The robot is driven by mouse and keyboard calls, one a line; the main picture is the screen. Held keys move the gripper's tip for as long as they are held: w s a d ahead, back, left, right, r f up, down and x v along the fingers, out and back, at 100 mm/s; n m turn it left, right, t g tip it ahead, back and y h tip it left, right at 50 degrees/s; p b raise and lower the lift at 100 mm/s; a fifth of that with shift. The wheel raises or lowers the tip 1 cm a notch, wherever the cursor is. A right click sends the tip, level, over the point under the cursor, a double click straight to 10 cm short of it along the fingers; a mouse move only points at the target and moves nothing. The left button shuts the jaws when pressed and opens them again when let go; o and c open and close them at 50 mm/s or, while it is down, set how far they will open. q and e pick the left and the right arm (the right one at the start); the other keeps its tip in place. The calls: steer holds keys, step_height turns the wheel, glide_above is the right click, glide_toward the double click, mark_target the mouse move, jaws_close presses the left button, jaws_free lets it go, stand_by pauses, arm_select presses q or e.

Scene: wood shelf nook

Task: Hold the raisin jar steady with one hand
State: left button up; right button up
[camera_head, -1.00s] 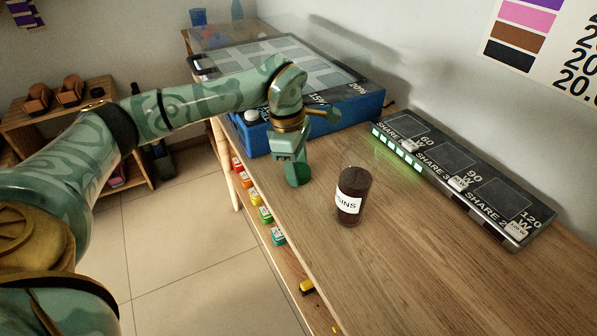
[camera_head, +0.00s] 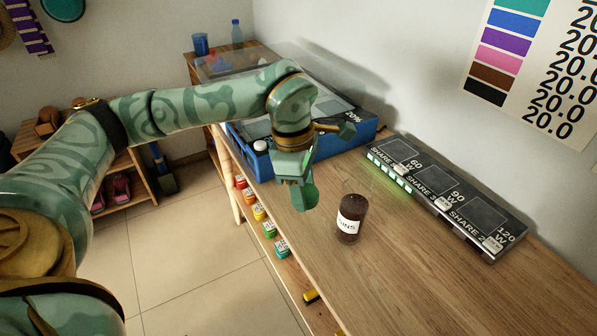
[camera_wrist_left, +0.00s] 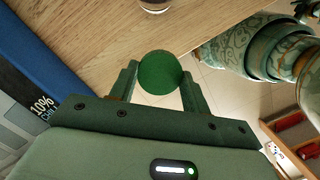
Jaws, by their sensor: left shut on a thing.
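The raisin jar (camera_head: 352,218) stands upright on the wooden bench. It is clear glass with dark contents and a white label, of which only the end of the word shows. I see no lid on it. My left gripper (camera_head: 303,189) is shut on a round green lid-like thing (camera_head: 305,199), held to the left of the jar and apart from it. In the left wrist view the green thing (camera_wrist_left: 160,73) sits between the fingers, and the jar's base (camera_wrist_left: 154,5) shows at the top edge. My right gripper is not in view.
A blue box (camera_head: 345,140) with a gridded top stands behind my gripper. A dark board (camera_head: 447,197) marked with share labels runs along the wall. Small coloured blocks (camera_head: 264,225) line a lower ledge at the bench's front. The bench right of the jar is clear.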

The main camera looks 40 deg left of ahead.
arm_select(q)
steer(key=s+d, duration=0.1)
steer(key=s+d+r, duration=0.1)
steer(key=shift+s+d+r+p, duration=0.1)
steer(key=shift+s+r+p, duration=0.1)
steer(key=shift+s+p, duration=0.2)
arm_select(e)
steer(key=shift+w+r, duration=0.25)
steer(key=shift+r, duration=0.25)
arm_select(q)
steer(key=s+d+f+m+g+p, duration=0.1)
steer(key=s+f+m, duration=0.4)
steer(key=m, duration=0.6)
steer(key=s+d+f+m+g+y+p, duration=0.1)
steer(key=s+d+f+m+p, duration=0.2)
steer(key=m, duration=0.8)
steer(key=s+f+p, duration=0.2)
steer(key=s+f, duration=0.1)
steer(key=s, duration=0.1)
steer(key=shift+d+g+y, duration=0.2)
steer(key=shift+g+y, duration=0.1)
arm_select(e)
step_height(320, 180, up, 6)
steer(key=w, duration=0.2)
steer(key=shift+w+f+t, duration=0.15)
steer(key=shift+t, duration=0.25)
